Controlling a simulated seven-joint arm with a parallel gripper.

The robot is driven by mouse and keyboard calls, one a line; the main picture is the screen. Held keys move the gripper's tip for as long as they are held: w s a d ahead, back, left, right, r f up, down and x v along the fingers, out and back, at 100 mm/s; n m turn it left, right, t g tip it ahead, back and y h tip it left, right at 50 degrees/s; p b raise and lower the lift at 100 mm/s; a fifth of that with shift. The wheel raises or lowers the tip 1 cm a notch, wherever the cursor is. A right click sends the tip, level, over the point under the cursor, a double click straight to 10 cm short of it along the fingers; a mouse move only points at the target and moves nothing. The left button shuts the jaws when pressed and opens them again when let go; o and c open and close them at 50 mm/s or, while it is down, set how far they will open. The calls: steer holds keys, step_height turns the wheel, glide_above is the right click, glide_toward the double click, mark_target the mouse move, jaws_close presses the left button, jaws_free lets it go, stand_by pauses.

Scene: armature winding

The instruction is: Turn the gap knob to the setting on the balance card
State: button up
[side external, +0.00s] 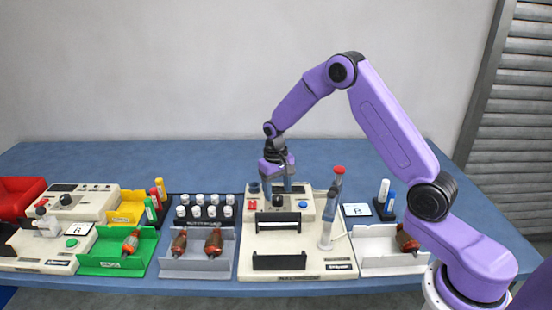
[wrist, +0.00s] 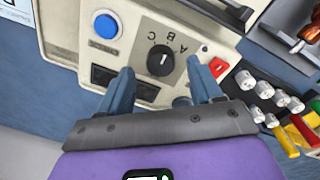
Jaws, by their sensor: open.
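The black gap knob (wrist: 161,60) sits on the cream panel of the middle machine, with the letters A, B and C printed around it. A short white mark shows on its face; I cannot tell which letter it points to. My gripper (wrist: 160,68) is open, pointing down at the panel, its blue fingers on either side of the knob in the picture. Contact cannot be told. A card reading B (side external: 356,210) lies right of the machine; part of a white card (wrist: 12,12) shows in the wrist view.
On the panel are a blue button (side external: 303,203) and a red switch (side external: 252,205). A red-topped post (side external: 338,171) stands at the machine's right. A grey tray (side external: 197,266) with armatures lies left, a white tray (side external: 375,258) right.

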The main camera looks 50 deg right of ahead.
mark_target(275, 199)
step_height(275, 199, up, 14)
steer(key=shift+a+r, duration=0.25)
steer(key=shift+a, duration=0.15)
steer(key=shift+w, duration=0.1)
